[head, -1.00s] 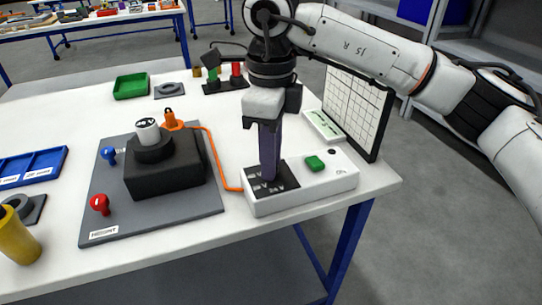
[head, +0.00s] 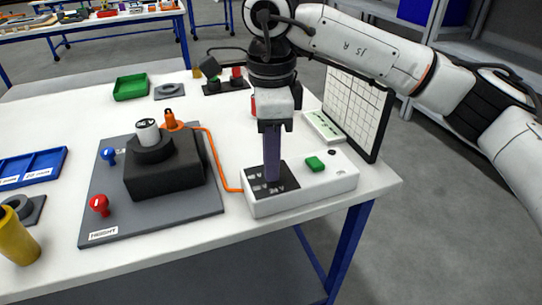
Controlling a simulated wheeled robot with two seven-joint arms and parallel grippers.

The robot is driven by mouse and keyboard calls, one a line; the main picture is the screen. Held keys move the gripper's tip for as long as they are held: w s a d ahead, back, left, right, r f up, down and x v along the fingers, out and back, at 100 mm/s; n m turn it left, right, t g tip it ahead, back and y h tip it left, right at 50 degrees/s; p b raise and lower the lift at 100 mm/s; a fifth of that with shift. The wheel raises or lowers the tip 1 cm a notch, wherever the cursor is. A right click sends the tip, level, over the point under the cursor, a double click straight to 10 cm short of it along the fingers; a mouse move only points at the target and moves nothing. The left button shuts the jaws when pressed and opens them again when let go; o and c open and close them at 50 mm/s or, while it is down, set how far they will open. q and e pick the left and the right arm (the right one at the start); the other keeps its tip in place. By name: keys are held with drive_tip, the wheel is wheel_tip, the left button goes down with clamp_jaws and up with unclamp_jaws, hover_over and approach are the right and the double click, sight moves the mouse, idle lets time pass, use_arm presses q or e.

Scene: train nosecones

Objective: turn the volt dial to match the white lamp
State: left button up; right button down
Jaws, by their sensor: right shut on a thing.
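A white box (head: 322,183) stands at the table's front right edge, with a black marked panel (head: 289,177) on its top left. My right gripper (head: 272,179) points straight down onto this panel. Its dark fingers are shut on the volt dial, which they hide almost wholly. The dial's pointer cannot be seen. A green button (head: 314,164) sits to the right of the panel. A small dark round spot (head: 331,152) is near the box's back edge. I cannot make out a lit white lamp. My left gripper is out of view.
An orange cable (head: 216,160) runs from the box to an orange plug (head: 171,122) by a black block (head: 165,175) on a grey board (head: 108,215). A gridded panel (head: 353,108) stands behind the box. A green tray (head: 130,88) is at the back left.

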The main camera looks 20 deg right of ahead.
drive_tip(key=c, duration=1.5)
unclamp_jaws()
drive_tip(key=shift+c, duration=0.2)
wheel_tip(320, 180, up, 10)
drive_tip(key=shift+r+p, duration=0.25)
drive_tip(key=shift+p, duration=0.2)
